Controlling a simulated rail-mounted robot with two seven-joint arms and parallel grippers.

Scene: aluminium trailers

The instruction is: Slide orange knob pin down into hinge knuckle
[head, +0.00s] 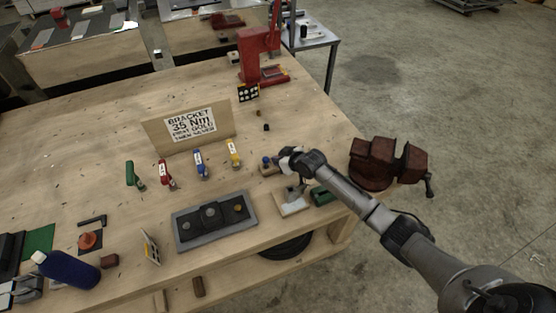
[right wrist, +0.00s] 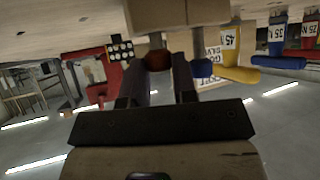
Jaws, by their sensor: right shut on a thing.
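My right gripper (head: 283,161) is over the right part of the wooden bench, beside a blue knob (head: 266,160). In the right wrist view its two fingers (right wrist: 160,72) are shut on a dark orange-brown knob (right wrist: 158,60), which I take to be the knob pin. A pale wooden block (right wrist: 175,12) is close past the fingertips. I cannot make out the hinge knuckle or whether the pin touches it. Another orange round piece (head: 88,241) lies on a dark square at the bench's left. My left gripper is not in view.
A red vise (head: 385,162) stands at the bench's right edge. A grey tray (head: 216,221), coloured tools (head: 199,163) and a sign board (head: 188,126) are left of the gripper.

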